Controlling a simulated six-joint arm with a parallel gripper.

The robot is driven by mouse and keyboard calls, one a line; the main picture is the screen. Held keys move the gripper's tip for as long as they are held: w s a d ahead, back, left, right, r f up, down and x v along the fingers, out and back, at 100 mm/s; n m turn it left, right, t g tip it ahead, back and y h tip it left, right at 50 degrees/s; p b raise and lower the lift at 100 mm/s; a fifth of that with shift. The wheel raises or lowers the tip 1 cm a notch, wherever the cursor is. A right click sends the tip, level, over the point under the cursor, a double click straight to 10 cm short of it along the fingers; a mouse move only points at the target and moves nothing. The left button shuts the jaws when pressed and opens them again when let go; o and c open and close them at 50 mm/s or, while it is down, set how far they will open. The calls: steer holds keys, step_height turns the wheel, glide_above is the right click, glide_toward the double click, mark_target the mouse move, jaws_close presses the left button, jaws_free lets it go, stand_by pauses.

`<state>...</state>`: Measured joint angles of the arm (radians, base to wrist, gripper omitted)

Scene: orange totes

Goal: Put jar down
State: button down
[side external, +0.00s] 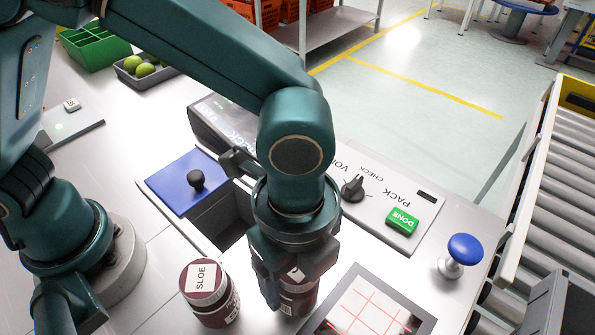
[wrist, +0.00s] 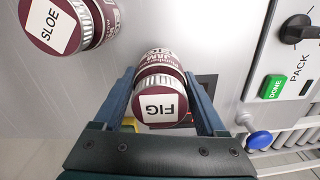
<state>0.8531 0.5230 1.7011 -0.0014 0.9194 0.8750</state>
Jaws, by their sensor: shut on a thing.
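A dark red jar with a white lid label reading FIG (wrist: 160,98) is between the two fingers of my gripper (wrist: 160,115) in the wrist view. In the side external view my gripper (side external: 290,285) points down around this jar (side external: 298,298), hiding most of it. The gripper is shut on the jar. Whether the jar's base touches the table cannot be told. A second dark red jar labelled SLOE (side external: 209,292) stands upright on the table just left of my gripper. It also shows at the upper left of the wrist view (wrist: 62,25).
A red-lined grid plate (side external: 369,308) lies right of my gripper. Behind are a panel with a black knob (side external: 353,188) and green DONE button (side external: 402,221). A blue lid (side external: 187,182) sits beside a dark opening (side external: 222,222). A blue push knob (side external: 464,249) stands at the right.

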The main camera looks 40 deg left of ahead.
steer(key=shift+f, duration=0.65)
steer(key=shift+f, duration=0.15)
jaws_free()
